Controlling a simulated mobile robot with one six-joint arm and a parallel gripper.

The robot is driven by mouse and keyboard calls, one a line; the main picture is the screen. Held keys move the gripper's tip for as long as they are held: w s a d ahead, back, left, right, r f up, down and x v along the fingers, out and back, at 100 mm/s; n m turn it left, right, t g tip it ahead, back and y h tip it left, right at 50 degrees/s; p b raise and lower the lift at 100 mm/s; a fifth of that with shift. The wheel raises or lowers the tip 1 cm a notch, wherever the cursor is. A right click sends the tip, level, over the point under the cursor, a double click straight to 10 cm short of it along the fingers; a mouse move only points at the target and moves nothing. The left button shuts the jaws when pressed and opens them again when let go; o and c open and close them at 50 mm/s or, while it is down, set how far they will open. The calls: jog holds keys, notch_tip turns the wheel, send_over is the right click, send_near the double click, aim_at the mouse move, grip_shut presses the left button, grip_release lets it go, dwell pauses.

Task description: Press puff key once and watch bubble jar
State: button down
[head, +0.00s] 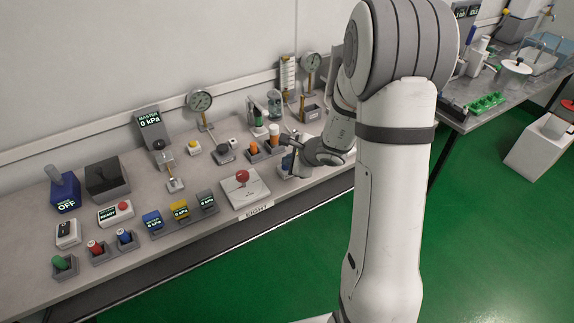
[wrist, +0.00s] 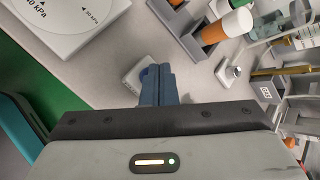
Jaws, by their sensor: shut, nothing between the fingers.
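My gripper (wrist: 158,70) is shut and empty, its two dark blue fingers together. In the wrist view the fingertips overlap a small white block with a blue button (wrist: 143,74), which looks like the puff key. The fingers hide part of it, and I cannot tell whether they touch it. In the head view my gripper (head: 288,166) is low over the bench, right of the red-knobbed plate, and the key is not clear there. A clear jar (head: 274,103), likely the bubble jar, stands at the back of the bench. A clear vessel also shows at the wrist view's upper right.
The white plate with a red knob (head: 242,178) is left of my gripper. Gauges, displays and several coloured testers fill the bench's left part. A small white block with a round knob (wrist: 228,72) is nearby.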

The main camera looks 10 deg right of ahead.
dwell(0.6)
jog(key=shift+r+p, duration=0.4)
jog(key=shift+r, duration=0.35)
jog(key=shift+r, duration=0.15)
notch_tip(320, 180, up, 5)
jog(key=p, duration=0.3)
dwell(0.6)
